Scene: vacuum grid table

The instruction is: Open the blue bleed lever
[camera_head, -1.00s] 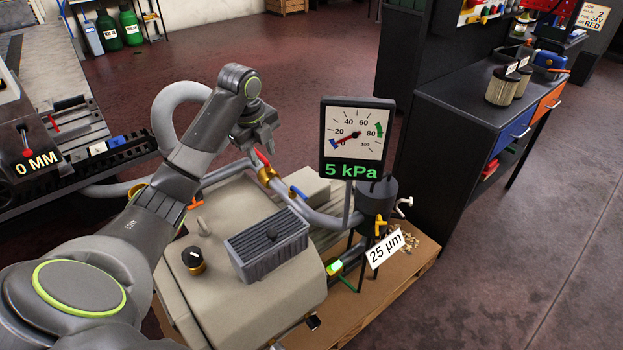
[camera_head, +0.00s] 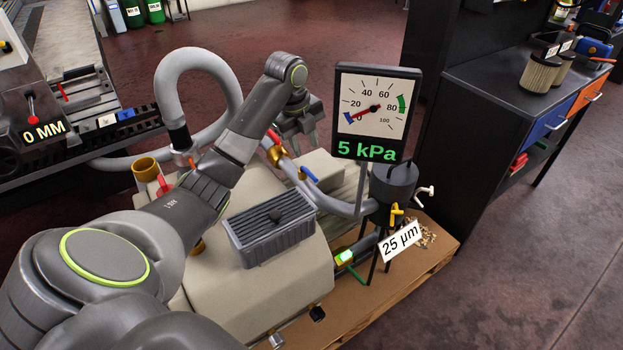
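The blue bleed lever (camera_head: 309,173) sits on the grey pipe behind the beige pump, left of the gauge post. It lies at a slant along the pipe. My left gripper (camera_head: 299,147) points downward above and just behind the lever, apart from it in the picture. Its fingers look spread, with nothing between them. A gauge (camera_head: 376,112) on a post shows 5 kPa, with its needle near the low end. My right gripper is not in view.
A red lever (camera_head: 273,137) is on the same pipe, close to my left gripper. A ribbed grey box (camera_head: 268,236) sits on the pump (camera_head: 240,300).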

